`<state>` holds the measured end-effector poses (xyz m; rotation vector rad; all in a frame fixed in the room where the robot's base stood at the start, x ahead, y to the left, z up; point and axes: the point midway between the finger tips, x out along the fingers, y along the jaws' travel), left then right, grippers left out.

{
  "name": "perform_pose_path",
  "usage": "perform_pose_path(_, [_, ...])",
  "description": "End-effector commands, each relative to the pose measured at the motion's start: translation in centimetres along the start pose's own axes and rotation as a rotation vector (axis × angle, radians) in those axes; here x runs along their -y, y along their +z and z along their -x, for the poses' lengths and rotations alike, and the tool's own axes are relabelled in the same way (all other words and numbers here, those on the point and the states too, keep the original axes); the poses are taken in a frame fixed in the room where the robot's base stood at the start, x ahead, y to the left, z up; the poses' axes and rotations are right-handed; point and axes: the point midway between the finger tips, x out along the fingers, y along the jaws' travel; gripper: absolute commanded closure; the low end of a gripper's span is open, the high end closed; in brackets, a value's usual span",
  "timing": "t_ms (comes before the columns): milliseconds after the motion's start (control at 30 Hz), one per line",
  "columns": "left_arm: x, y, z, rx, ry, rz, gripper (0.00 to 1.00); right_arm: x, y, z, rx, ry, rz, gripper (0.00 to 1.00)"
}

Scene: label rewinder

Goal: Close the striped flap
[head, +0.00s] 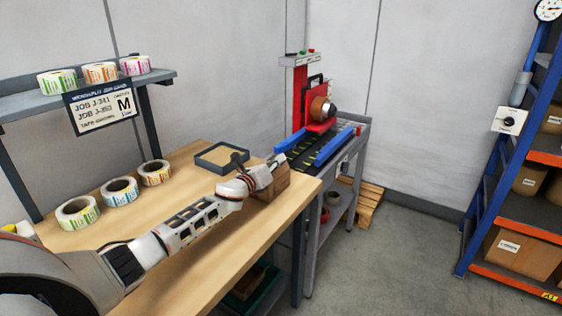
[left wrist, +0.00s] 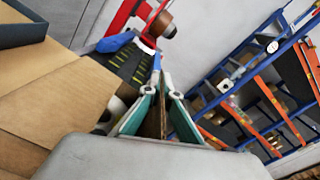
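The red rewinder (head: 318,102) stands on a grey cart past the far end of the table. A dark panel with yellow stripes (head: 313,148) lies between its blue rails; I take it for the striped flap. It also shows in the left wrist view (left wrist: 125,66), upper left of the fingers. My left gripper (head: 279,161) reaches over the table's far end, just short of the rewinder. My right gripper is not in view.
A dark tray (head: 221,156) and several label rolls (head: 120,191) are on the table. A blue and orange rack (head: 520,205) stands right; the floor before it is clear.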

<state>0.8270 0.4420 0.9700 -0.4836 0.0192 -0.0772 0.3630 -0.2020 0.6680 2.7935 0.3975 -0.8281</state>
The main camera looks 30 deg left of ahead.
Motion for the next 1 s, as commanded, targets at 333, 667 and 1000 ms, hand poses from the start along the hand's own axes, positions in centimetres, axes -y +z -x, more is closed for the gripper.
perform_pose_path(333, [-0.88,-0.04,0.00,0.001,0.000,0.160,1.00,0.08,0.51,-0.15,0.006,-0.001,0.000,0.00])
perform_pose_path(667, [-1.02,-0.06,0.00,0.000,-0.001,0.193,1.00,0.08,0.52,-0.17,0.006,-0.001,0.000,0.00])
perform_pose_path(1000, [-1.00,-0.07,0.00,0.000,-0.001,0.191,0.81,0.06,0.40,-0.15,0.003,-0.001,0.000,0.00])
